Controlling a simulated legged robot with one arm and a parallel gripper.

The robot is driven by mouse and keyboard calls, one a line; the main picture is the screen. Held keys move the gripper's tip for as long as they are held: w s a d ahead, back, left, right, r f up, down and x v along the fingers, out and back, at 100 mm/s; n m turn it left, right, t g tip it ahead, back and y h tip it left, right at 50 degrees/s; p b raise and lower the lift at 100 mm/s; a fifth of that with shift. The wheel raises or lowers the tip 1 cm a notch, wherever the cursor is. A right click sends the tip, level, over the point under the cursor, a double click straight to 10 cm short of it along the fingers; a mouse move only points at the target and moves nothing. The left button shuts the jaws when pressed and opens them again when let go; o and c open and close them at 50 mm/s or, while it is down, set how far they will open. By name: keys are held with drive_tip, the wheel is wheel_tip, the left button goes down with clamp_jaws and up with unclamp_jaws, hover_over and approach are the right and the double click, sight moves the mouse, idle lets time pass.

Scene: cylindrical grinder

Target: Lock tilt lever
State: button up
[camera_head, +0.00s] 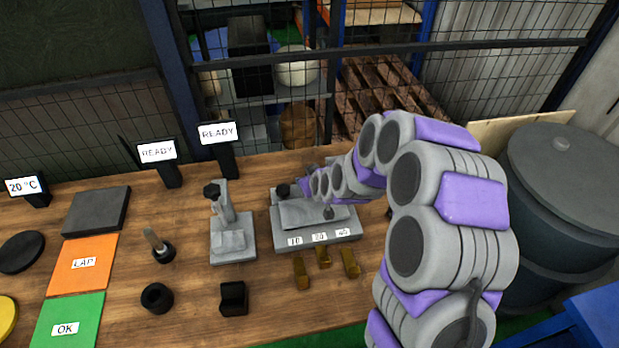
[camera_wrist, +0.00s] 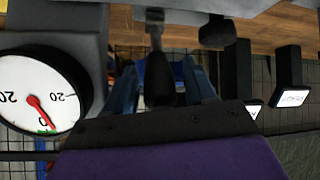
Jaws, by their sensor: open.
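A grey fixture (camera_head: 272,241) with a sloped plate and number labels stands on the bench in the head view, under my arm. A small dark knob (camera_head: 328,213) shows at its front, and another dark knob (camera_head: 283,190) at its back left. In the wrist view, a dark lever handle (camera_wrist: 159,82) on a metal stem lies between the blue fingers of my gripper (camera_wrist: 168,78). The fingers are open, and I cannot tell whether they touch it. Which part is the tilt lever is not labelled. My gripper is mostly hidden by my arm in the head view.
A round dial with a red needle (camera_wrist: 38,103) is close beside my gripper. A smaller grey stand (camera_head: 233,246) is left of the fixture. Several brass pieces (camera_head: 323,256) lie in front. Two READY displays (camera_head: 217,134) stand behind, before a mesh fence.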

drive_tip(key=b+v, duration=0.2)
drive_tip(key=v, duration=1.5)
drive_tip(key=shift+b, duration=0.35)
drive_tip(key=shift+s, duration=0.2)
